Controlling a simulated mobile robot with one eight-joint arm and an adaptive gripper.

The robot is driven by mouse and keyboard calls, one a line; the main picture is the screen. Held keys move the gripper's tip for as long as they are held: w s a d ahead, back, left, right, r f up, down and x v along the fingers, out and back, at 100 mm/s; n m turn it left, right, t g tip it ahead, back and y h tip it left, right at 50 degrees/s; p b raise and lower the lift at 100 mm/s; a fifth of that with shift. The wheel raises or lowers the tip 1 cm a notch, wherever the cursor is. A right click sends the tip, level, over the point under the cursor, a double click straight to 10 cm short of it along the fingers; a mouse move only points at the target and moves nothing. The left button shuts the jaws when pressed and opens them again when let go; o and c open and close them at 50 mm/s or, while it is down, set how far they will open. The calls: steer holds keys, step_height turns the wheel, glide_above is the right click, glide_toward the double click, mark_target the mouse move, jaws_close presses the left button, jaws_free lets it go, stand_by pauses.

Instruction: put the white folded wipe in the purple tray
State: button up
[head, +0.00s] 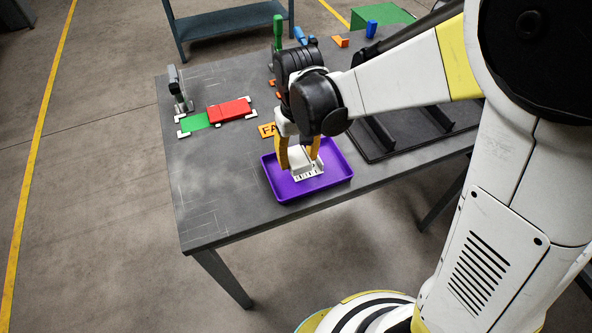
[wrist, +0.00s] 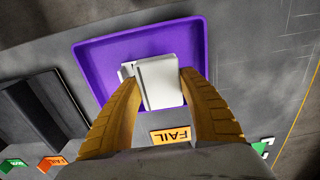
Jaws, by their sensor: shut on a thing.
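The purple tray (head: 345,170) lies near the front edge of the grey table; the wrist view shows its floor and rim (wrist: 95,68). The white folded wipe (wrist: 160,85) is between the yellow fingers of my gripper (wrist: 160,76), over the tray's floor. In the head view the wipe (head: 299,160) is partly hidden by the fingers of my gripper (head: 298,163). My gripper is shut on it, pointing down inside the tray's outline. I cannot tell whether the wipe touches the tray floor. A white piece with dark marks (head: 309,172) shows in the tray beside it.
An orange FAIL label (wrist: 172,136) lies just beyond the tray. A red block (head: 229,110) and green patch (head: 194,122) are at the table's left, near a grey upright device (head: 180,90). A dark ridged rack (head: 400,133) stands right of the tray. The front left table is clear.

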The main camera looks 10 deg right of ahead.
steer(key=shift+a+f, duration=0.2)
steer(key=shift+a, duration=0.05)
step_height(320, 180, down, 4)
steer(key=shift+b, duration=1.05)
steer(key=shift+r, duration=0.1)
steer(key=o, duration=1.3)
